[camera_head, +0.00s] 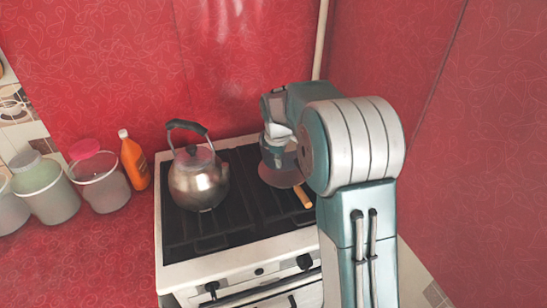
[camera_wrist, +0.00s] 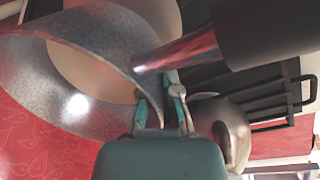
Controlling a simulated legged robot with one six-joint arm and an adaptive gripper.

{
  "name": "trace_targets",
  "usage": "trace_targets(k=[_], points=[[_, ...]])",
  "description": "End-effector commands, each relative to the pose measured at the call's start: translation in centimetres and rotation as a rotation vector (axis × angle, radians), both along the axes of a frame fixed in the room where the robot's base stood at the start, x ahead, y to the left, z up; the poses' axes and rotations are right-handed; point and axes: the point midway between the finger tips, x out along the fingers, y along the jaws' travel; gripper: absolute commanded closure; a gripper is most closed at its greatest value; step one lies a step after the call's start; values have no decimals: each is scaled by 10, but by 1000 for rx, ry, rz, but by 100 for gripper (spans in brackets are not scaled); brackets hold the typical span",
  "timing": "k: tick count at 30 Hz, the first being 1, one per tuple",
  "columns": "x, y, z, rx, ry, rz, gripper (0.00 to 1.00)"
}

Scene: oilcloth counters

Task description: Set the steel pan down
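The steel pan (camera_wrist: 75,75) fills the left of the wrist view, a grey metal pan with a beige inside. Its steel and black handle (camera_wrist: 265,32) runs to the upper right. In the head view my arm hides most of the gripper and pan, over the right side of the stove (camera_head: 185,240). A brownish round pan (camera_head: 283,177) with an orange handle (camera_head: 303,197) shows below. I cannot tell whether the steel pan touches anything underneath.
A steel kettle (camera_head: 198,183) stands on the stove's left side, close to my gripper; it also shows in the wrist view (camera_wrist: 222,120). An orange bottle (camera_head: 134,163) and several jars (camera_head: 103,185) stand further left. Red walls close off the back and right.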

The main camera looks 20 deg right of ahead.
Motion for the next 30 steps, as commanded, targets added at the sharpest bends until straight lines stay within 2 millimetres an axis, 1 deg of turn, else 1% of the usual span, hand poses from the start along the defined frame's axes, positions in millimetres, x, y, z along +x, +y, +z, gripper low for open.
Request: trace_targets(k=[2,5,6,9,12,23,24,26,30], points=[[2,-2,0,-1,-7,0,100],[5,-7,-7,-1,-4,-1,100],[7,-10,-11,-1,-3,-1,100],[5,-8,-27,-1,-1,0,100],[6,-8,-37,0,-4,-1,100],[6,-8,-41,-1,-6,0,100],[5,-8,-43,0,0,0,83],[5,-8,-43,0,0,0,57],[5,-8,-43,0,0,0,57]])
